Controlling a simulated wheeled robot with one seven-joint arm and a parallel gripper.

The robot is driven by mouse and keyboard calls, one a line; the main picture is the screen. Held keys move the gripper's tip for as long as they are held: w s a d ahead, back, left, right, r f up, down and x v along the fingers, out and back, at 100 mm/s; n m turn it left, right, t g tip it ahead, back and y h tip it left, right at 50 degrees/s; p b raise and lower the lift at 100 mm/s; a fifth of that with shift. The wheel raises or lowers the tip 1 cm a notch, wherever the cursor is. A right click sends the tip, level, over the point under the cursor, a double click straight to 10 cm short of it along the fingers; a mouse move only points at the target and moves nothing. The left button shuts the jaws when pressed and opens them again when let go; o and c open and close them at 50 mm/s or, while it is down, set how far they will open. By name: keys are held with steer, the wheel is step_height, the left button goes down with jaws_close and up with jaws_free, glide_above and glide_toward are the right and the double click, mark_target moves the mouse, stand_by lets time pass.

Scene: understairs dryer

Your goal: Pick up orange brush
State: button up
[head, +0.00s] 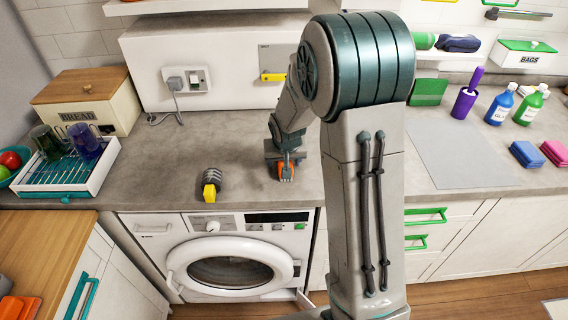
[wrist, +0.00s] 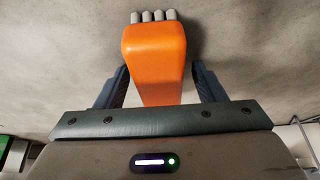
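The orange brush (wrist: 155,60) lies on the grey counter, with a row of short grey bristle tufts at its far end in the wrist view. In the wrist view my gripper (wrist: 160,85) is open, with one dark finger on each side of the brush's near part. Narrow gaps show between the fingers and the brush. Finger contact with the counter cannot be told.
A yellow brush (head: 210,190) lies left of my gripper near the counter's front edge, above the washing machine (head: 230,262). A dish rack (head: 65,170) and bread box (head: 88,98) stand at left.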

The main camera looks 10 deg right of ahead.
steer(key=c, duration=1)
steer(key=shift+r, duration=0.15)
steer(key=shift+r+p, duration=0.4)
steer(key=shift+p, duration=0.05)
step_height(320, 180, up, 3)
steer(key=shift+w+r+b, duration=0.1)
steer(key=shift+b, duration=0.3)
steer(key=s+d+r, duration=0.1)
steer(key=d+r, duration=0.1)
steer(key=d, duration=0.1)
steer(key=s+d+r+b, duration=0.1)
steer(key=d+r, duration=0.2)
steer(key=d, duration=0.1)
steer(key=s+d+r, duration=0.2)
steer(key=d, duration=0.2)
steer(key=shift+r, duration=0.15)
steer(key=shift+o, duration=1.2)
steer(key=shift+c, duration=0.4)
